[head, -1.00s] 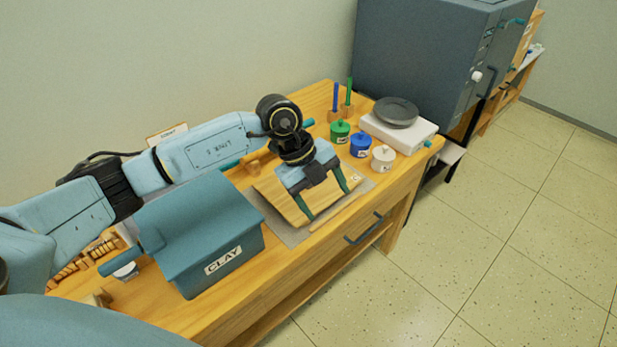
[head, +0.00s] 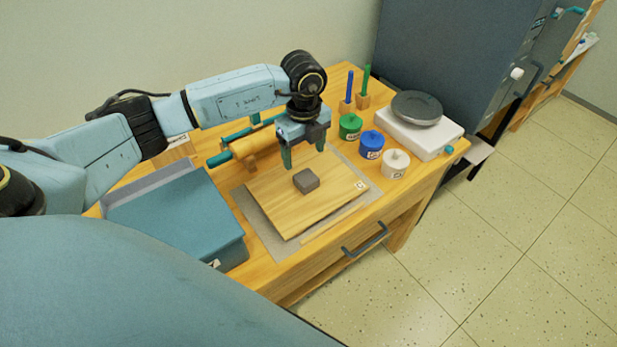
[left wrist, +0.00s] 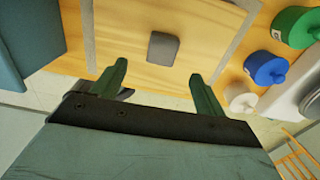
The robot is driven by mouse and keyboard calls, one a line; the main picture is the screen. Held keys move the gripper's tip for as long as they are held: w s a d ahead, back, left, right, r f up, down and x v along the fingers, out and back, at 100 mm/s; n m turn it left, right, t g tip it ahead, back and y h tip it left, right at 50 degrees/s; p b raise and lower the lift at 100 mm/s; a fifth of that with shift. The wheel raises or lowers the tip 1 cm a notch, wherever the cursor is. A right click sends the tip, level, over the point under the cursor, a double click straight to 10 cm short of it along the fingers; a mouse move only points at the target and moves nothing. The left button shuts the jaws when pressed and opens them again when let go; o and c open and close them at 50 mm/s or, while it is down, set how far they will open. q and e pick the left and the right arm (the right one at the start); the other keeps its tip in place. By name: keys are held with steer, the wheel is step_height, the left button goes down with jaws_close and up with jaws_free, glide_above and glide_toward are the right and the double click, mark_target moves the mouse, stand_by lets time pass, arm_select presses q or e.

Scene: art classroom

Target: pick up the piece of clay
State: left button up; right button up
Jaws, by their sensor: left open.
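The piece of clay (head: 306,181) is a small dark grey block. It lies on a wooden board (head: 275,203) on the table. My left gripper (head: 304,160) is open and empty, with green fingers pointing down, above the back part of the board and behind the clay. In the left wrist view the clay (left wrist: 163,47) lies ahead of the two spread fingertips (left wrist: 158,72), between their lines and apart from them. My right gripper is not in view.
A blue-grey clay bin (head: 185,222) stands left of the board. A roller (head: 255,148) is behind it. Green (head: 350,127), blue (head: 371,145) and white (head: 396,164) jars and a scale (head: 410,125) stand to the right. A large grey cabinet (head: 440,60) is beyond.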

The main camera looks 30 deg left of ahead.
mark_target(306, 181)
arm_select(q)
step_height(306, 181, down, 3)
steer(key=shift+w+f, duration=0.1)
steer(key=shift+f, duration=0.45)
step_height(306, 181, down, 5)
steer(key=shift+w+d+r, duration=0.1)
steer(key=shift+d, duration=0.05)
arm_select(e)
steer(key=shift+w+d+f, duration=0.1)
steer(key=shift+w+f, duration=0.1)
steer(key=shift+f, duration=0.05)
arm_select(q)
steer(key=shift+c, duration=0.4)
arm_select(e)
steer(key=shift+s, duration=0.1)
arm_select(q)
steer(key=c, duration=1.1)
